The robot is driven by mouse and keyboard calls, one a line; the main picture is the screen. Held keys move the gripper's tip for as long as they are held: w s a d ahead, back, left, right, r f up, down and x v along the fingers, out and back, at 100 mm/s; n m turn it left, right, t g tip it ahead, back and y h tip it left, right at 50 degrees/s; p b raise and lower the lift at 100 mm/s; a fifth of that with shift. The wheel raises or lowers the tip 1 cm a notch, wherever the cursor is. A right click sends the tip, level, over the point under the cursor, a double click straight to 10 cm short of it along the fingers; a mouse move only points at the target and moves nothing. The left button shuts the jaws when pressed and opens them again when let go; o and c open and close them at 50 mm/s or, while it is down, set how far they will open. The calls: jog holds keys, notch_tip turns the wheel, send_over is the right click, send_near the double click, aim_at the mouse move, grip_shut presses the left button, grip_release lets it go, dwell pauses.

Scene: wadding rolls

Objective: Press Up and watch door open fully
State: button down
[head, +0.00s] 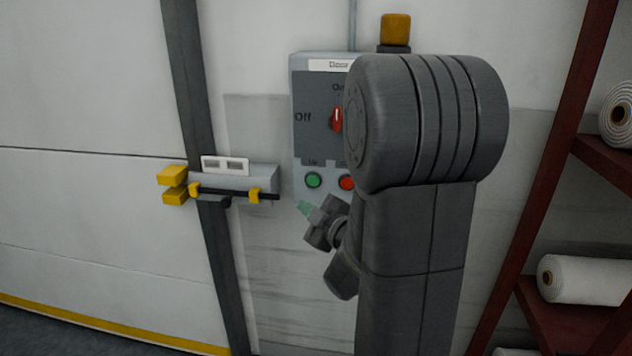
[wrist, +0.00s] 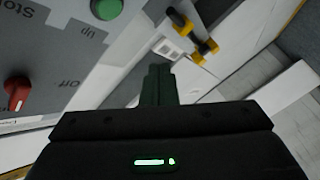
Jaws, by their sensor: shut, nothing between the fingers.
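The grey door control box (head: 318,95) hangs on the wall, partly hidden behind my arm. Its green Up button (head: 313,180) is low on the panel, with a red button (head: 347,183) to its right. In the wrist view the green button (wrist: 107,8) is at the top, beside the "Up" label, left of my fingers (wrist: 158,82). The white door (head: 80,215) fills the left and reaches the floor.
A latch with yellow ends (head: 232,180) sits on the dark door post, left of the box. An amber lamp (head: 396,29) tops the box. A dark red rack (head: 545,170) with white rolls (head: 585,279) stands at the right.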

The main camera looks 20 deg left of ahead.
aim_at(313, 180)
jog(key=shift+w, duration=0.15)
jog(key=shift+w+a+p, duration=0.35)
jog(key=shift+w, duration=1.05)
jog(key=shift+w+a+p, duration=0.3)
jog(key=shift+w+p, duration=0.1)
jog(key=shift+w, duration=0.95)
jog(key=shift+w+a+p, duration=0.35)
jog(key=shift+w, duration=1.05)
jog(key=shift+w, duration=0.1)
jog(key=shift+w+a+b, duration=0.1)
jog(key=shift+w+b, duration=0.2)
